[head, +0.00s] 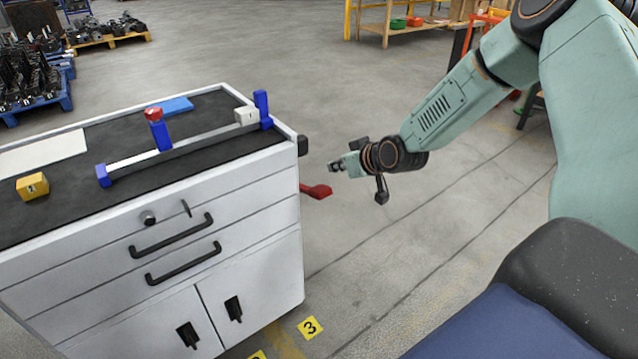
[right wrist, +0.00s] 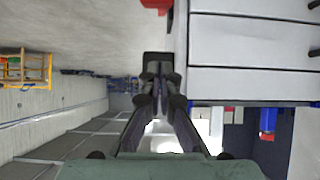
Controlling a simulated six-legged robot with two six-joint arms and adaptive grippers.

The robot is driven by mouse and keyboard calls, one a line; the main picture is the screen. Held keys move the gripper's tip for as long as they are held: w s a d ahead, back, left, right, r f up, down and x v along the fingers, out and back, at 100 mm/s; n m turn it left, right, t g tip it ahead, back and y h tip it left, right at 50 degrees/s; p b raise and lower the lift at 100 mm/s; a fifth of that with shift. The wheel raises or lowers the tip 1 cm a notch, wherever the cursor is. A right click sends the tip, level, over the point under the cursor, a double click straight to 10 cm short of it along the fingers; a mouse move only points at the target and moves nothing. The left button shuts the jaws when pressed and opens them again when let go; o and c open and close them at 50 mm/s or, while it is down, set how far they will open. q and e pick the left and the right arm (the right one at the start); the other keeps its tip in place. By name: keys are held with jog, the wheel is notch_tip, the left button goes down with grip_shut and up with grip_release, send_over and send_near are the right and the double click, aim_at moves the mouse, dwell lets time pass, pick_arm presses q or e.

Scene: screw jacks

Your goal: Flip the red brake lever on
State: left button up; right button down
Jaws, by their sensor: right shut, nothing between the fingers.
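The red brake lever (head: 318,191) sticks out from the right side of the grey cabinet (head: 262,195), below its top corner. A red part at the top edge of the right wrist view (right wrist: 154,4) appears to be this lever, partly cut off. My right gripper (head: 337,167) is shut and empty, just right of the cabinet and a little above the lever in the head view. In the right wrist view its fingers (right wrist: 158,75) are together beside the cabinet's drawer fronts, with a gap to the red part. My left gripper is not in view.
On the cabinet's black top stand a blue-ended rail (head: 185,143) with a red-capped post (head: 156,125), a yellow block (head: 32,186) and a blue plate (head: 175,105). Yellow floor marker 3 (head: 310,327) lies by the cabinet. Floor right of the cabinet is clear.

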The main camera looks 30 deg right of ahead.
jog(key=b, duration=0.5)
send_over(321, 190)
jog(key=w, duration=0.2)
jog(key=f, duration=0.6)
jog(key=shift+s, duration=0.2)
jog(key=shift+s+d+f, duration=0.1)
jog(key=shift+s+f, duration=0.1)
jog(key=shift+f, duration=0.4)
jog(key=shift+s+f, duration=0.2)
jog(key=shift+f, duration=0.4)
jog(key=shift+s+f, duration=0.3)
jog(key=shift+f, duration=0.3)
jog(key=shift+s, duration=0.1)
